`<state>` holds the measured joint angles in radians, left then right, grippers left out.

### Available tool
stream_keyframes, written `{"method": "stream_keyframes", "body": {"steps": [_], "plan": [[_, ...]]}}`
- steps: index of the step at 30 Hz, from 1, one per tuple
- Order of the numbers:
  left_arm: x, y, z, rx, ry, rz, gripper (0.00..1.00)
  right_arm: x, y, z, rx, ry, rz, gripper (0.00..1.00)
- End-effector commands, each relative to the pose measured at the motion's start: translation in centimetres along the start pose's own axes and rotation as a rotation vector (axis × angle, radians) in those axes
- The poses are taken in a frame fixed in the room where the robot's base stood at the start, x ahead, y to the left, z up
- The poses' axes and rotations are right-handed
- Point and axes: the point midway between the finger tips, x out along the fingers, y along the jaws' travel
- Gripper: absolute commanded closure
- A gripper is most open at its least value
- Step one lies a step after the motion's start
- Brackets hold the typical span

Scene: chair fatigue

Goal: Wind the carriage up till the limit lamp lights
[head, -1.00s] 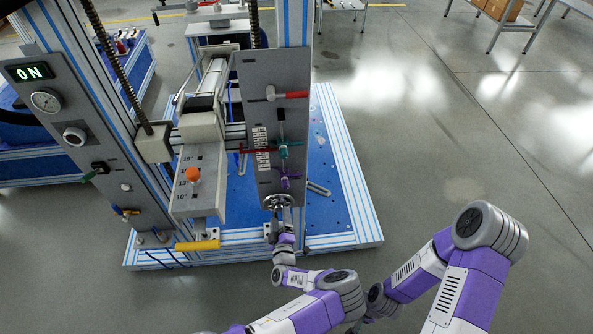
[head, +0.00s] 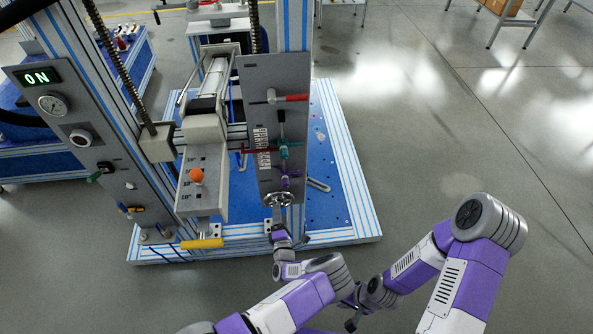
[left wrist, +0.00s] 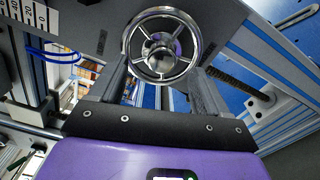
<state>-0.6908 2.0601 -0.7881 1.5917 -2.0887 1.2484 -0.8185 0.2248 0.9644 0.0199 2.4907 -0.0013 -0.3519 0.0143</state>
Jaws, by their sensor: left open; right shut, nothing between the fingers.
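A chrome handwheel (head: 279,199) sits at the lower end of the grey upright panel (head: 265,85). In the left wrist view the spoked handwheel (left wrist: 138,62) lies at the fingertips. My left gripper (head: 280,218) is open just below it; its fingers (left wrist: 162,75) point towards the rim on either side, and contact cannot be told. The carriage (head: 158,143) is at the screw column, joined to a grey box with an orange knob (head: 197,175). I cannot identify the limit lamp. My right gripper (head: 352,322) is shut and empty, low at the bottom edge.
A control panel with a lit ON display (head: 38,77) and gauge (head: 49,103) stands at the left. The panel carries a red-handled lever (head: 292,98), a teal handle (head: 284,149) and a purple handle (head: 291,173). A yellow grip (head: 202,243) sticks out low in front.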

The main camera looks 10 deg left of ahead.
Motion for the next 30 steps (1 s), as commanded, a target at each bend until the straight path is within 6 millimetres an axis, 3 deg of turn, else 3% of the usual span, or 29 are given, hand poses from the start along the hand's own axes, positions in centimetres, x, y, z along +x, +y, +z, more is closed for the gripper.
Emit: {"method": "stream_keyframes", "body": {"steps": [4, 14, 30], "plan": [[0.0, 0.0, 0.0, -0.103, 0.0, -0.001, 0.23, -0.3, -0.1, 0.0, 0.0, 0.0, 0.0, 1.0], [0.2, -0.1, 0.0, -0.112, -0.001, 0.0, 0.23, -0.1, 0.0, 0.0, 0.0, 0.0, 0.0, 1.0], [5.3, -0.3, 0.0, -0.11, -0.001, 0.002, 0.23, 2.7, 1.0, -0.1, 0.0, 0.0, 0.0, 1.0]]}}
